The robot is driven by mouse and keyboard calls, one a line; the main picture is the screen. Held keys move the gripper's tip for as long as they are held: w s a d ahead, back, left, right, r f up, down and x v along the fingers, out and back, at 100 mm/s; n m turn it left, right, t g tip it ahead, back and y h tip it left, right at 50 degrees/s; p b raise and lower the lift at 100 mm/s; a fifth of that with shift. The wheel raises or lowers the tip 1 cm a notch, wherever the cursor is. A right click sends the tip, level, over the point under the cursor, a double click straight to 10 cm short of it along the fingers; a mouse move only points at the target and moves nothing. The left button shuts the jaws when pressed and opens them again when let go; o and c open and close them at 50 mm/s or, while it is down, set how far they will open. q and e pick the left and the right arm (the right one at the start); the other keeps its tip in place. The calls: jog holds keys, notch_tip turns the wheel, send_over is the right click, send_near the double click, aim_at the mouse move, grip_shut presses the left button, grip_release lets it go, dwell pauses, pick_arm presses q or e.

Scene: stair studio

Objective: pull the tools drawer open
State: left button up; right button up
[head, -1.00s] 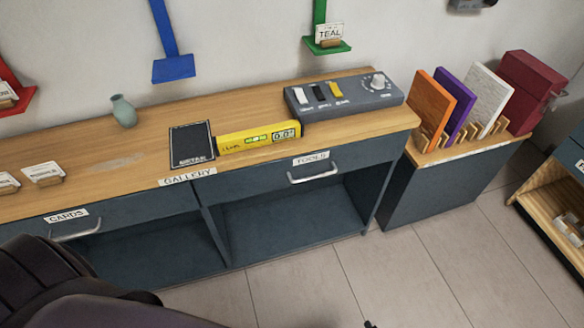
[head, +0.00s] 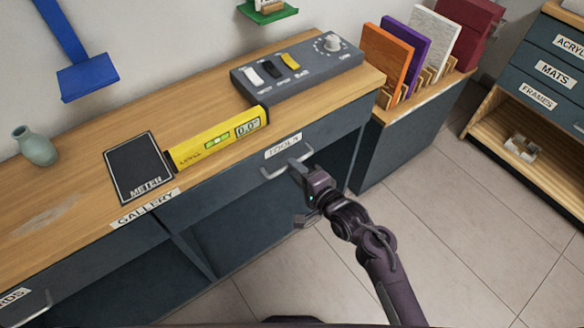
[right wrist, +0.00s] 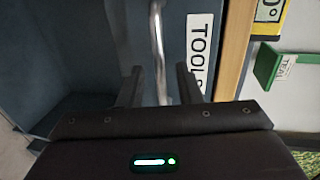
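The tools drawer (head: 235,181) is a dark blue-grey front under the wooden bench top, with a white TOOLS label (head: 284,146). It looks flush with the bench front. Its metal bar handle (head: 270,174) is partly hidden by my right gripper (head: 297,166), which is at the handle's right half. In the right wrist view, the handle (right wrist: 157,45) runs between the two dark fingers of my right gripper (right wrist: 159,78). The fingers stand apart, with a visible gap on each side of the bar. My left gripper is not in view.
On the bench top (head: 60,190) lie a black meter pad (head: 138,168), a yellow level (head: 215,139) and a grey switch box (head: 300,72). A panel rack cabinet (head: 400,135) stands to the right. Tiled floor (head: 440,220) in front is clear.

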jog(key=shift+w+a+f, duration=0.15)
jog(key=shift+w+a, duration=0.25)
jog(key=shift+w, duration=0.2)
grip_shut()
